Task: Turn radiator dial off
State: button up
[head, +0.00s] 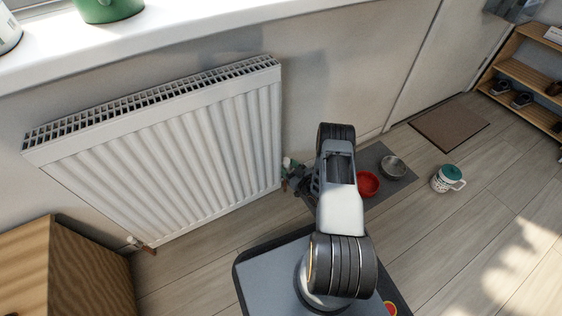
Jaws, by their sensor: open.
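A white ribbed radiator (180,155) hangs on the wall under the window sill. At its lower right corner a small pale radiator dial (287,163) shows, partly covered by my gripper. My gripper (297,178) is a dark shape at the far end of my arm, just right of the radiator's lower right corner. It is open and very near the dial; I cannot tell whether they touch. The fingers are small and partly hidden by my arm. Another small valve (133,241) with a copper pipe sits at the radiator's lower left corner.
A wooden cabinet (75,270) stands at lower left. A red bowl (368,184) and a metal bowl (393,167) rest on a grey mat (400,187). A white mug-like container (447,179), a brown doormat (448,122) and a shoe shelf (525,75) are at right. The floor at lower right is clear.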

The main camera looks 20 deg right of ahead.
jog(key=shift+x, duration=0.95)
jog(key=shift+c, duration=0.2)
jog(key=c, duration=0.6)
